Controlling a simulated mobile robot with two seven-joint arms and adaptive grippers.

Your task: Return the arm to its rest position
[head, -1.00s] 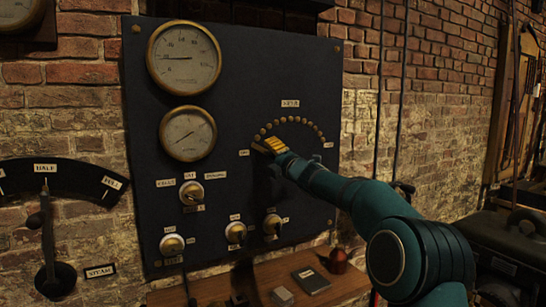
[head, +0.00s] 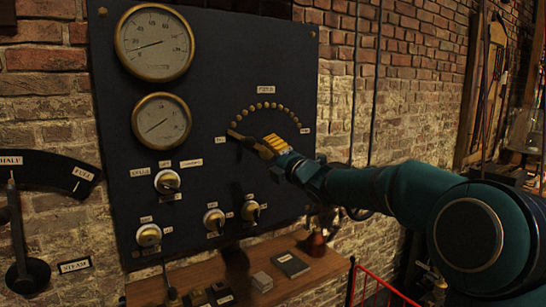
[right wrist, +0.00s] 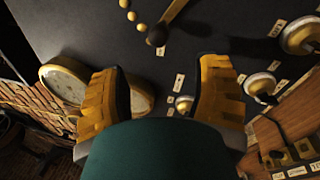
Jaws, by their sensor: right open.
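My right gripper (head: 264,147), with yellow finger pads, is in front of the dark panel (head: 235,60), just below the arc of brass studs (head: 265,106). In the right wrist view its two fingers (right wrist: 165,75) stand wide apart with nothing between them. A lever (head: 238,136) lies at the left end of the stud arc, close to the fingertips in the head view. In the right wrist view the lever's brass arm and dark round knob (right wrist: 156,36) are beyond the fingers, apparently clear of them. My left gripper is not in view.
Two round gauges (head: 155,43) and several knobs (head: 168,181) are on the panel. A wooden shelf (head: 330,266) below carries small blocks. A large lever (head: 20,240) stands at the left. A red frame (head: 385,287) is at the lower right.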

